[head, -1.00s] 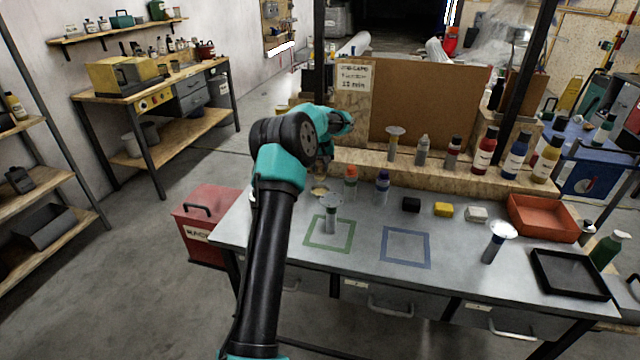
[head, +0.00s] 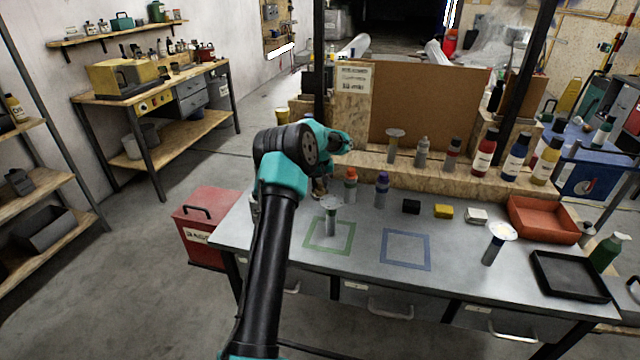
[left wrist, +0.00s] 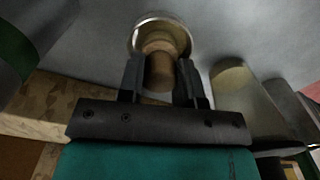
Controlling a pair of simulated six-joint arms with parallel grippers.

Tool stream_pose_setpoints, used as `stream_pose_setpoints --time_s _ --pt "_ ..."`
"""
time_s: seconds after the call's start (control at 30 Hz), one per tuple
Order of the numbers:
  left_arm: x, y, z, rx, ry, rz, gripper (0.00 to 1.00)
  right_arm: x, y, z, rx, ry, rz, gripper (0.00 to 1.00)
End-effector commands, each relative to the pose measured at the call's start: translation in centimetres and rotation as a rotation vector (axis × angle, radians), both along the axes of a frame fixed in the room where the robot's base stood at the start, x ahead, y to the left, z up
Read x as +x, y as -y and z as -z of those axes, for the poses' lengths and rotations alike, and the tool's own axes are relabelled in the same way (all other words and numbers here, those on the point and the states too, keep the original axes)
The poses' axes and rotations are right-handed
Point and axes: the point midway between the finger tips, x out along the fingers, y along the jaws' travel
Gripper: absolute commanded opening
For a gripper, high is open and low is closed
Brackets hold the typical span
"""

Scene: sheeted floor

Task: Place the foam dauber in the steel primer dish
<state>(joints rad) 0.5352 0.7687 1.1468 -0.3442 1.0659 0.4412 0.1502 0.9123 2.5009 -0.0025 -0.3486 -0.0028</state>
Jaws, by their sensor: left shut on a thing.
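My left gripper (left wrist: 158,88) is shut on the foam dauber (left wrist: 160,72), a tan, rounded piece between the two dark fingers in the left wrist view. The dauber's far end overlaps a round dish with a shiny metal rim (left wrist: 137,36), which looks like the steel primer dish. I cannot tell whether the dauber touches the dish's bottom. In the head view my left gripper (head: 319,188) is low over the back left of the bench, largely hidden by my arm. The dish is not clear there. My right gripper is not in view.
A grey flared-top piece (head: 331,217) stands at the green square, close to my left arm. Orange-capped (head: 350,187) and purple-capped (head: 382,190) bottles stand just right of the gripper. The blue square (head: 406,250) is empty. An orange tray (head: 543,228) and black tray (head: 570,288) lie right.

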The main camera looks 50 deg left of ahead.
Motion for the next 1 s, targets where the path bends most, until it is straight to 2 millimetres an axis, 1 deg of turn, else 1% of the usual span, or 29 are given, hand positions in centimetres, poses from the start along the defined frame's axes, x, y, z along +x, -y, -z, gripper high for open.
stream_pose_setpoints --time_s 0.3,0.33,0.57,0.83,1.0 --pt "0.0 0.0 0.3 -0.001 -0.001 0.000 0.13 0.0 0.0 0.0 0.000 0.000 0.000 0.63" --pt "0.0 0.0 0.3 -0.001 -0.001 0.000 0.35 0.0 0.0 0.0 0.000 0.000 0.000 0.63" --pt "0.0 0.0 0.3 -0.001 -0.001 0.000 0.57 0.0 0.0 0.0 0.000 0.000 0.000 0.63" --pt "0.0 0.0 0.2 0.000 0.000 0.000 0.58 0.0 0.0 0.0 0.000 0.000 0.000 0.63" --pt "0.1 0.0 -0.7 0.001 0.001 0.001 0.58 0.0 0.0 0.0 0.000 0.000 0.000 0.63"
